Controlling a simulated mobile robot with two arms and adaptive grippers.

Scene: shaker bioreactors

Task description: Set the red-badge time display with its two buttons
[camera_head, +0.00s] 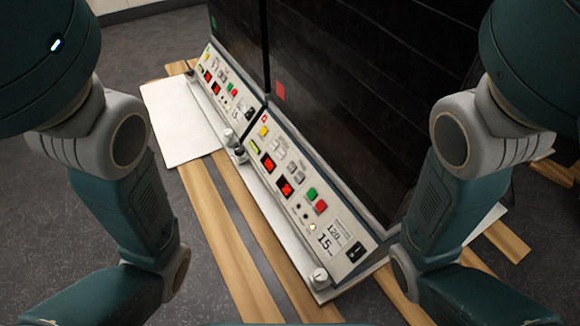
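The red badge (279,91) is a small red square low on the dark front of the nearer shaker bioreactor. Below it is that unit's slanted control panel (337,217). The panel has two red-lit displays, an upper one (268,162) and a lower one (285,186); their digits are too small to read, and I cannot tell which is the time display. Pale grey buttons (296,170) sit beside the displays. A green button (312,193) and a red button (320,206) lie farther down. Both my arms enter from the sides, but neither gripper is in view.
A second bioreactor with a green badge (213,22) and a similar panel (222,88) stands farther left. A black switch (355,250) and small knobs (319,278) are near the panels. Wooden planks (235,250) and a white board (181,122) lie on the grey floor.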

